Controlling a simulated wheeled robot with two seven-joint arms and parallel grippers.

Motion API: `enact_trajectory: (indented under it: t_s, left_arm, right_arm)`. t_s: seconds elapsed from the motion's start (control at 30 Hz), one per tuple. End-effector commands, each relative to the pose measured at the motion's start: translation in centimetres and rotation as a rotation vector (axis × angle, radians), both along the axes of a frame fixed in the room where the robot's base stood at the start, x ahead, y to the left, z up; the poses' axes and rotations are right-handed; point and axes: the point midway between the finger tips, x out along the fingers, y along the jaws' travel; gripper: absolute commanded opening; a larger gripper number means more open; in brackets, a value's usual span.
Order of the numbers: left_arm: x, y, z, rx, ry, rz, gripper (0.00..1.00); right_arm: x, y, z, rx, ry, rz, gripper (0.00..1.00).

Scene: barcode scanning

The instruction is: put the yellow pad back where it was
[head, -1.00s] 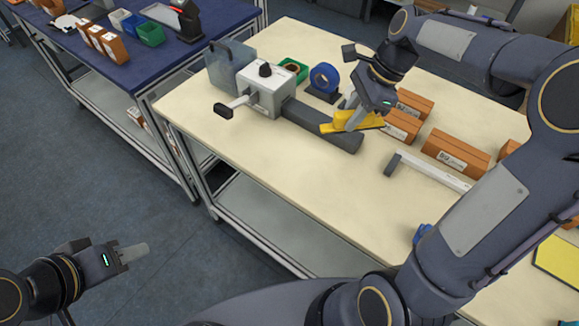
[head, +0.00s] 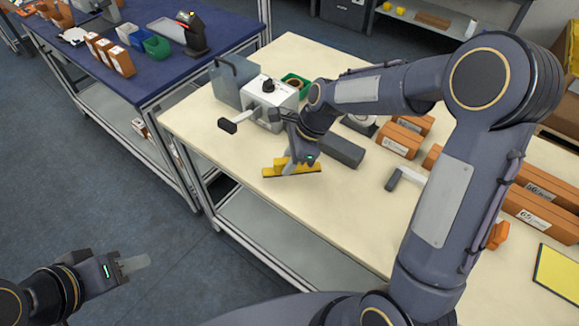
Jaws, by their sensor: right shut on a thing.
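My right gripper (head: 283,163) is shut on the yellow pad (head: 303,170), a flat yellow piece with a darker edge, close to the front left edge of the cream table. The fingers hide part of the pad. I cannot tell whether the pad touches the tabletop. My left gripper (head: 132,264) is at the lower left, above the floor and away from the table. Its fingers overlap in this view, so I cannot tell whether it is open.
A grey and white device (head: 270,93) with a crank handle and a dark grey bar (head: 342,150) stand behind the pad. Orange boxes (head: 400,138) lie to the right. A yellow sheet (head: 556,275) lies at lower right. The cream tabletop (head: 345,205) is bare in front.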

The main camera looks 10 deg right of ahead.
Motion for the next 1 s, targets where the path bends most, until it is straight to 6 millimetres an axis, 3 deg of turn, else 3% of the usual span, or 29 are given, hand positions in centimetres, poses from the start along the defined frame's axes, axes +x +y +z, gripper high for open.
enact_trajectory:
  t_s: [0.1,0.2,0.57,0.6,0.73,1.0]
  left_arm:
    - [0.0,0.0,0.0,0.000,0.000,0.000,0.36]
    - [0.0,0.0,-0.1,0.000,0.000,0.000,0.36]
    - [0.0,0.0,-0.3,0.000,0.000,0.000,0.36]
    - [0.0,0.0,-0.2,0.000,0.000,0.000,0.36]
    - [0.0,0.0,-0.2,0.000,0.000,0.000,0.36]
    - [0.0,0.0,-0.1,0.000,0.000,0.000,0.36]
  right_arm:
    - [-0.1,-0.1,-2.1,0.000,0.005,0.000,0.00]
    - [-0.1,-0.1,-2.8,-0.001,0.002,0.000,0.00]
    - [0.0,-0.1,-3.2,-0.001,0.001,0.000,0.00]
    - [0.0,-0.1,-3.2,-0.001,0.001,0.000,0.25]
    - [0.0,-0.1,-3.1,-0.001,0.001,0.000,0.42]
    - [0.0,-0.1,-3.1,-0.001,0.001,0.000,0.43]
